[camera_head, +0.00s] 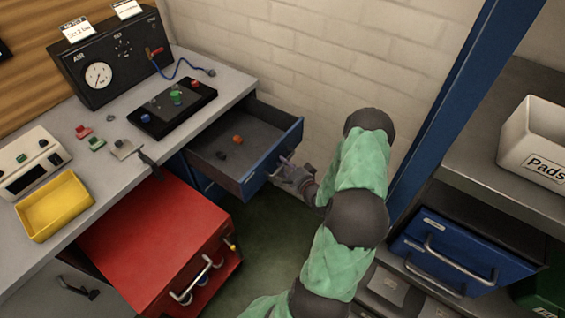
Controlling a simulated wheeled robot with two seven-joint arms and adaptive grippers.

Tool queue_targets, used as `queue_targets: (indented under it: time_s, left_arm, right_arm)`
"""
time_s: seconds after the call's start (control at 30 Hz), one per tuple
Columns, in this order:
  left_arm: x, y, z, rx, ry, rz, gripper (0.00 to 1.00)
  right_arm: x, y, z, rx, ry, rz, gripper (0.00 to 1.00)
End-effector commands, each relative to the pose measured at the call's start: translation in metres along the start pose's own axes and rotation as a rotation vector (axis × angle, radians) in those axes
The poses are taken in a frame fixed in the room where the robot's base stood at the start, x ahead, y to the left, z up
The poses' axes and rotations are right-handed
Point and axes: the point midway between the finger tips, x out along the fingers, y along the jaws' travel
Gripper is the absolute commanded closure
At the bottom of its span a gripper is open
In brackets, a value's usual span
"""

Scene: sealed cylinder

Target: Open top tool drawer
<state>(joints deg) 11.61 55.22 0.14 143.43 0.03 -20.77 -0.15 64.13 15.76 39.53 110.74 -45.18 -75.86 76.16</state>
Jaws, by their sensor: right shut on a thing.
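The top tool drawer (258,133) is a grey tray with a blue front, pulled well out from under the workbench. A small orange item (238,139) and a dark item (222,155) lie inside it. My right gripper (286,168) is at the drawer's front, shut on its handle (281,163); the fingers are small and partly blurred into the handle. My right arm, in a green sleeve, comes up from the bottom. My left gripper is not in view.
The workbench (226,86) carries a black gauge box (113,62), a black tray and a yellow bin (54,206). A red cabinet (152,240) stands below left. At right are a blue post (437,111), a shelf with a white Pads box (534,146) and a blue drawer (459,256).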

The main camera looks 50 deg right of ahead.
Motion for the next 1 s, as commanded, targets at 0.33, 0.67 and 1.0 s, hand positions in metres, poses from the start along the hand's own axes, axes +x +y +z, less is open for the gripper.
queue_targets:
  time_s: [0.33,0.67,1.0]
  left_arm:
    - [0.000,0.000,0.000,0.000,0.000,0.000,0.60]
    - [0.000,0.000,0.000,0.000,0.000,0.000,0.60]
    - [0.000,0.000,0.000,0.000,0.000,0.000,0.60]
  right_arm:
    - [0.000,0.001,0.000,0.000,0.000,0.002,0.56]
    - [-0.002,0.000,0.000,0.000,0.001,0.001,0.56]
    - [-0.043,0.001,-0.001,0.000,0.004,0.004,0.56]
